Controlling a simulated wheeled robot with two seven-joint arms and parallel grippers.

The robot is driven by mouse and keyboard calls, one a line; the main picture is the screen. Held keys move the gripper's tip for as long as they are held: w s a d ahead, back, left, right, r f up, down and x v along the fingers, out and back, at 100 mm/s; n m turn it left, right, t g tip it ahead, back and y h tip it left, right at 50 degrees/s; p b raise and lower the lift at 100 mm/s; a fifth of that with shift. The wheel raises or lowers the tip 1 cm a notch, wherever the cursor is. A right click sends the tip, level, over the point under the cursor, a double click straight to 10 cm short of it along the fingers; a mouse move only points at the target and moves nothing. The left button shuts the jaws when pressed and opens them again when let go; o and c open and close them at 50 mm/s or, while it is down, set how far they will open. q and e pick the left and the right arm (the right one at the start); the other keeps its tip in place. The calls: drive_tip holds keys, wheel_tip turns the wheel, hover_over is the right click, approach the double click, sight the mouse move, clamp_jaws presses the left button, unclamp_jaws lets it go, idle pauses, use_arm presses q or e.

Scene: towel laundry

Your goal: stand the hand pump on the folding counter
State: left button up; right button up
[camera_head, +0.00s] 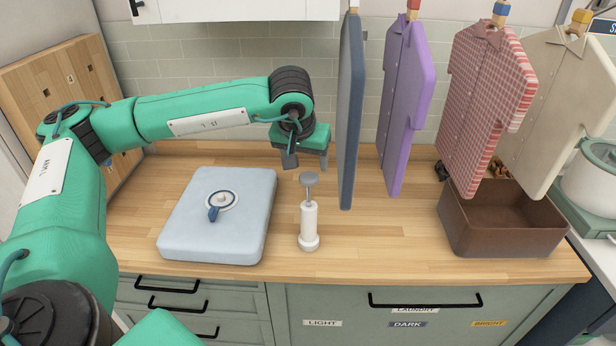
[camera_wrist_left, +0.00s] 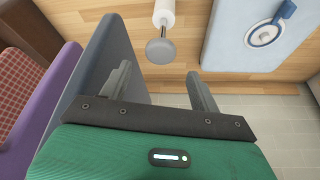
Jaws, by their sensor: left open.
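The white hand pump (camera_head: 309,222) with a grey round knob stands upright on the wooden counter (camera_head: 385,245). It stands between the blue folded pad and the hanging clothes. My left gripper (camera_head: 306,161) is open and empty, just above and behind the pump's knob, apart from it. In the left wrist view the pump (camera_wrist_left: 161,47) shows at top centre, knob toward me, beyond the gap between the open fingers (camera_wrist_left: 160,86). My right gripper is not in view.
A light blue pad (camera_head: 245,195) with a round valve and blue tab lies left of the pump. A dark blue garment (camera_head: 350,110) hangs close right of my gripper, beside purple (camera_head: 408,100), red-checked and cream shirts. A brown bin (camera_head: 505,232) stands at right.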

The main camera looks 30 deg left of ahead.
use_arm(q)
drive_tip(key=shift+v, duration=1.6)
